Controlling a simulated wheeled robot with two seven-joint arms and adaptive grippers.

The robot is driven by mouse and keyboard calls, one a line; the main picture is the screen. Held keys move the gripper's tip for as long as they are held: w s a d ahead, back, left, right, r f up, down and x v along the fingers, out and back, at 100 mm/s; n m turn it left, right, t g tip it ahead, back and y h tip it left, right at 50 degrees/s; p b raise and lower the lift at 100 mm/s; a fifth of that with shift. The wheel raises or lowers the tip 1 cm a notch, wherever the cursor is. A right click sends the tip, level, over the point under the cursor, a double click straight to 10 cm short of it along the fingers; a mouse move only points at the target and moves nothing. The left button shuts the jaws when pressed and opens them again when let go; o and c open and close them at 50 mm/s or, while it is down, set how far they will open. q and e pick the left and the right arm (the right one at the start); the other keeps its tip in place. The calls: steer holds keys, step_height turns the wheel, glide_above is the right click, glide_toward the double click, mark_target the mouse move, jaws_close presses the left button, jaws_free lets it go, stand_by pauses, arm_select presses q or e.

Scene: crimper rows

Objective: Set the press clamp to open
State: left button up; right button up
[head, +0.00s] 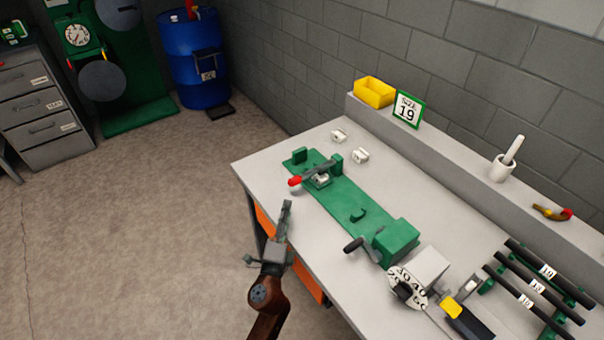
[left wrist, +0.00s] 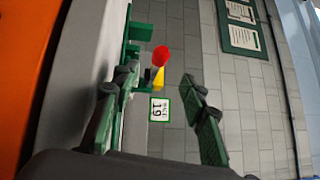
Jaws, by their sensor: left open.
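The press clamp (head: 318,174) sits on a long green base (head: 352,207) on the workbench. Its lever lies low and slants toward the bench's left edge, ending in a red knob (head: 295,181). The red knob also shows in the left wrist view (left wrist: 161,56), beyond and between my fingers. My left gripper (head: 285,216) is open and empty, just off the bench's front edge, below the knob in the head view and apart from it. Its two fingers show wide apart in the left wrist view (left wrist: 165,110). My right gripper is in neither view.
Small white blocks (head: 360,155) lie behind the clamp. A green block with a dark crank (head: 397,238), a numbered dial (head: 406,287) and black rods (head: 538,287) fill the right side. A yellow bin (head: 374,92) and a size 19 sign (head: 407,109) stand on the back ledge.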

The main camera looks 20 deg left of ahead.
mark_target(294, 185)
arm_select(q)
steer(key=shift+w+a, duration=0.1)
steer(key=shift+w, duration=0.2)
steer(key=shift+w+a+r, duration=0.1)
steer(key=shift+w, duration=0.2)
steer(key=w, duration=0.6)
steer(key=shift+r, duration=0.4)
steer(key=w, duration=0.2)
steer(key=w+b, duration=0.1)
steer(key=w, duration=0.1)
steer(key=shift+a+r, duration=0.2)
steer(key=shift+a, duration=0.1)
steer(key=shift+w, duration=0.35)
steer(key=shift+w+a+r, duration=0.1)
steer(key=shift+w+a, duration=0.05)
steer(key=shift+w, duration=0.15)
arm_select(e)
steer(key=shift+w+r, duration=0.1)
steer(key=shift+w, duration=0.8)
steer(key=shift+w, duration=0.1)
